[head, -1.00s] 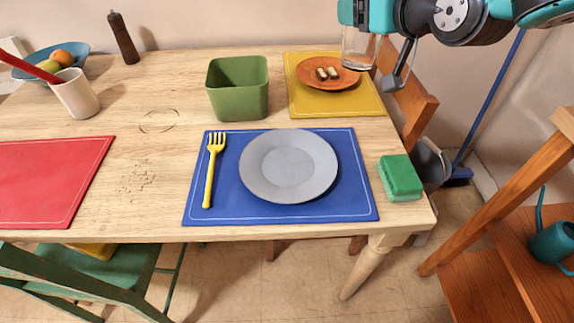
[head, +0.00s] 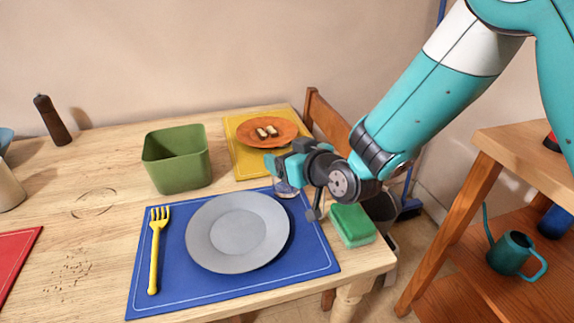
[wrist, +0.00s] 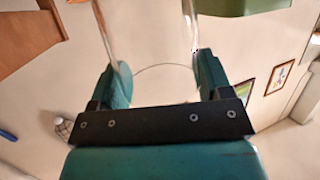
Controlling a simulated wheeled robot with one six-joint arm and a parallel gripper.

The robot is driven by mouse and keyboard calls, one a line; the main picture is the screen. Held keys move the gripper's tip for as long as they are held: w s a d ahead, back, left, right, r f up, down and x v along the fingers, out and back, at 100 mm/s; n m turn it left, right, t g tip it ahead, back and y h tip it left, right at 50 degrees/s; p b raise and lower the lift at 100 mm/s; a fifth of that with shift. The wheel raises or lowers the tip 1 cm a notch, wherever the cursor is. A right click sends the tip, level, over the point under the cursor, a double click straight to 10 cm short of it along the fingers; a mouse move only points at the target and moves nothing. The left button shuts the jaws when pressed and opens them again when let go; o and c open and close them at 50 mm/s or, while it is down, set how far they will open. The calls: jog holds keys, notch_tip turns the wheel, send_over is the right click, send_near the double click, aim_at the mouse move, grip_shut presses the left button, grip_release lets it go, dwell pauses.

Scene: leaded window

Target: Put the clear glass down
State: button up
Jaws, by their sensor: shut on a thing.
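My gripper (head: 279,164) is shut on the clear glass (head: 286,189), over the upper right corner of the blue mat (head: 305,262). The glass shows below the fingers, and its upper part is mostly hidden by the gripper. I cannot tell whether its base touches the mat. In the wrist view, the fingers of my gripper (wrist: 164,84) stand on either side of the clear glass (wrist: 150,42), whose round rim shows between them. A grey plate (head: 237,232) lies on the blue mat, left of the glass, with a yellow fork (head: 155,250) at its left.
A green-and-white sponge (head: 352,225) lies right of the mat near the table edge. A green bin (head: 176,160) stands behind the plate. An orange plate with food (head: 252,134) sits on a yellow mat (head: 243,160). Bare table lies left of the blue mat.

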jog(key=shift+f, duration=1)
jog(key=shift+f, duration=0.1)
jog(key=o, duration=1.7)
jog(key=s+d+r+g+h+b, duration=0.1)
jog(key=s+d+g, duration=0.3)
jog(key=s, duration=0.5)
jog(key=s+d+r+g+h+b, duration=0.2)
jog(key=s+d, duration=0.4)
jog(key=s, duration=0.3)
jog(key=s+d+r+g+h+b, duration=0.1)
jog(key=s+d+g, duration=0.4)
jog(key=s, duration=0.5)
jog(key=shift+s+r+g+h+b, duration=0.1)
jog(key=shift+r+g+h+b, duration=0.2)
jog(key=shift+r+b, duration=0.6)
